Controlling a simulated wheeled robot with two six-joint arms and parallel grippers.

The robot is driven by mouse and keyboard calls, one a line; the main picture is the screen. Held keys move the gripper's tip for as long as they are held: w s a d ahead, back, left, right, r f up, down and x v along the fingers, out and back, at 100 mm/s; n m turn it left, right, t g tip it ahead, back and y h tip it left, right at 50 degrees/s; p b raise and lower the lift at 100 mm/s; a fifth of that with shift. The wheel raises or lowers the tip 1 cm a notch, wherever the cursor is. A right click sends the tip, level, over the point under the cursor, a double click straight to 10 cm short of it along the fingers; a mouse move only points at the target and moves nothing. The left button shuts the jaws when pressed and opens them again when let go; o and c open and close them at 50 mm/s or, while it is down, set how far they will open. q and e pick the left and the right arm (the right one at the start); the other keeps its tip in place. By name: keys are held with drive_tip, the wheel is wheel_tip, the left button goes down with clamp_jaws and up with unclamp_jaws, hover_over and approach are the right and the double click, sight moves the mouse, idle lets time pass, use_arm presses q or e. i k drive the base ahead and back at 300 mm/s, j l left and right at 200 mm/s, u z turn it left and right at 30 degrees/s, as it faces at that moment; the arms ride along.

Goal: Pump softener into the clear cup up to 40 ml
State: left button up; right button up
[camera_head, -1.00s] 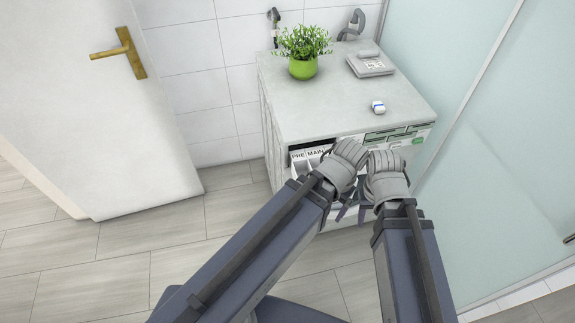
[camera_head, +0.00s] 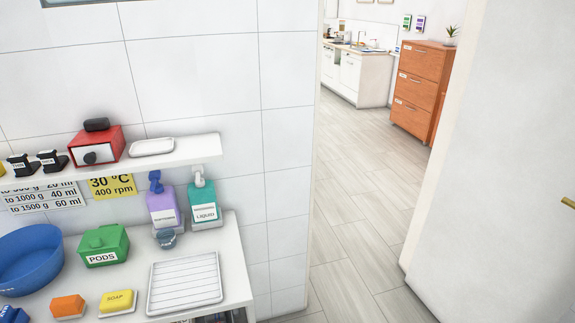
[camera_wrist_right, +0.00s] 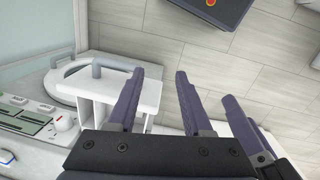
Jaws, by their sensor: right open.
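In the head view the purple softener pump bottle (camera_head: 162,206) stands upright at the back of the white counter, against the tiled wall. Its blue pump head (camera_head: 156,181) is just below the shelf edge. The small clear cup (camera_head: 166,239) stands in front of the bottle's foot; any level inside is too small to read. In the right wrist view my right gripper (camera_wrist_right: 159,76) is open, with nothing between its fingers, near the pulled-out white drawer (camera_wrist_right: 150,94) of the washing machine. It is not in the head view. My left gripper is not in view.
A teal liquid bottle (camera_head: 206,203) stands right of the softener. A green pods box (camera_head: 104,246), blue basin (camera_head: 28,258), soap (camera_head: 118,302) and ribbed white tray (camera_head: 185,283) share the counter. The shelf (camera_head: 185,152) overhangs the bottles. Floor right of the counter is clear.

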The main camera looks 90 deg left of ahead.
sight(153, 176)
drive_tip(key=u, duration=3.85)
